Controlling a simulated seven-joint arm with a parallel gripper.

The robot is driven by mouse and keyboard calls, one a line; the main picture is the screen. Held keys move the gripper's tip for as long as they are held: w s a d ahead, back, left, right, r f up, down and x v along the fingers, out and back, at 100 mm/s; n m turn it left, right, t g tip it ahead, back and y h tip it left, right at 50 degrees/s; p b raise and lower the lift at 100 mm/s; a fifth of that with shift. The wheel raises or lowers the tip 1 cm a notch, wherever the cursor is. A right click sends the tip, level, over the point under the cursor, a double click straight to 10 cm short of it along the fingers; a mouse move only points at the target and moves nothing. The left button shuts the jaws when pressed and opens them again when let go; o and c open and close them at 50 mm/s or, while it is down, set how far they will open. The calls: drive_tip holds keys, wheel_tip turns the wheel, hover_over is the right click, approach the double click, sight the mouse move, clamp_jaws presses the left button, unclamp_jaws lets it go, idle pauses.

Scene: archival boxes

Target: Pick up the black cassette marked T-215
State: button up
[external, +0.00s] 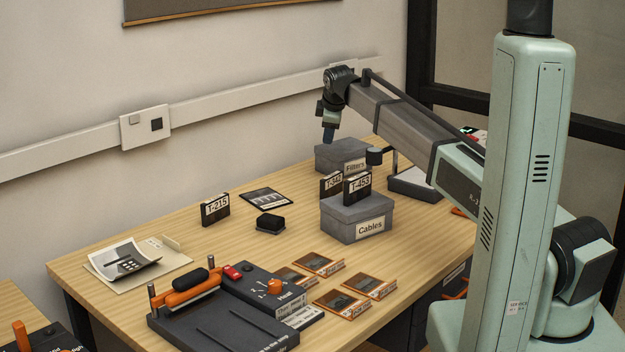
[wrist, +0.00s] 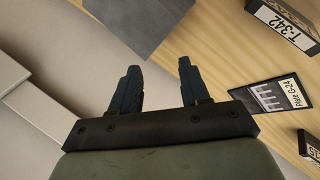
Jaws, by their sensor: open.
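The black cassette marked T-215 (external: 215,209) stands upright on the wooden table, left of the middle, in the external view. In the wrist view a dark piece with a white label at the right edge (wrist: 309,146) may be the same cassette; it is cut off by the frame. My gripper (external: 329,133) is above the back of the table near the Filters box, well to the right of T-215 and higher. In the wrist view my gripper (wrist: 157,75) has its two fingers apart with nothing between them.
Cassettes T-342 (external: 331,187) and T-453 (external: 357,187) stand at the grey Cables box (external: 358,222). The grey Filters box (external: 340,156) is behind. A dark plate card (external: 266,199) and a black block (external: 270,223) lie right of T-215. A sealing machine (external: 225,318) and orange-edged pieces occupy the front.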

drive_tip(key=s+a+n+g, duration=0.25)
drive_tip(key=s+a, duration=0.25)
drive_tip(key=a, duration=0.4)
drive_tip(key=s+a+n+g, duration=0.1)
drive_tip(key=s+a+n, duration=0.2)
drive_tip(key=s+a, duration=0.45)
drive_tip(key=r+n+g, duration=0.1)
drive_tip(key=n+g, duration=0.2)
drive_tip(key=n, duration=0.3)
hover_over(211, 200)
drive_tip(key=shift+n+h, duration=0.25)
drive_tip(key=shift+h, duration=0.15)
drive_tip(key=f, duration=0.8)
drive_tip(key=shift+a+f, duration=0.2)
drive_tip(key=shift+d+f, duration=0.2)
drive_tip(key=shift+f, duration=2.4)
clamp_jaws()
